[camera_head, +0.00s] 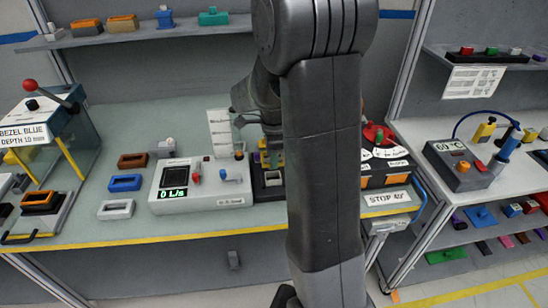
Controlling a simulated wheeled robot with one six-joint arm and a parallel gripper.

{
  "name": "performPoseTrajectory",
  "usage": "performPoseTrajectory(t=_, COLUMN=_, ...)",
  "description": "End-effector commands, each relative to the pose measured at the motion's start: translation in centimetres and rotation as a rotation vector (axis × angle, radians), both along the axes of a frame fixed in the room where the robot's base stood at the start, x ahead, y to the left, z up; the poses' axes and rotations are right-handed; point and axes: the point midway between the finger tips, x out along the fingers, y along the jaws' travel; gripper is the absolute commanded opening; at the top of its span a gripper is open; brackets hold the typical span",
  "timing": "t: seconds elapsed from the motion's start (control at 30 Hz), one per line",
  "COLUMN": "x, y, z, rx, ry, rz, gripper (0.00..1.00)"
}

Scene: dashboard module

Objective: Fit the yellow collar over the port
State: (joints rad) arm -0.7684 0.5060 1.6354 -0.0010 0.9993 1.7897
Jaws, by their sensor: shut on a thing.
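My gripper (273,150) is small and partly hidden behind my own arm. It points down over a dark module (262,193) on the bench, just right of the white flow unit. A small yellow piece (277,160), which looks like the collar, shows at the fingertips, and the gripper is shut on it. Small purple and grey parts show on the module below and beside it. My arm covers the module's right side. I cannot make out the port clearly, nor whether the collar touches it.
The white flow unit (200,186) reads 0 L/s. Blue (125,183), brown and grey bezels lie left of it. An orange-and-black box (386,168) stands right of my arm. The bench's yellow front edge (130,237) is near, and a shelf (150,33) runs behind.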

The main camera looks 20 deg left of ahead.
Motion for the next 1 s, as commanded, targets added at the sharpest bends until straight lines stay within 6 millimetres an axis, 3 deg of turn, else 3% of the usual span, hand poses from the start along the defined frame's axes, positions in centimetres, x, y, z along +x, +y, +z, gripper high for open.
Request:
performPoseTrajectory(t=0.5, x=0.0, y=0.0, z=-4.8, rx=-0.001, ry=0.001, rz=0.000, gripper=0.00)
performPoseTrajectory(t=1.0, x=0.0, y=0.0, z=-5.0, rx=-0.001, ry=0.001, rz=0.000, gripper=0.00)
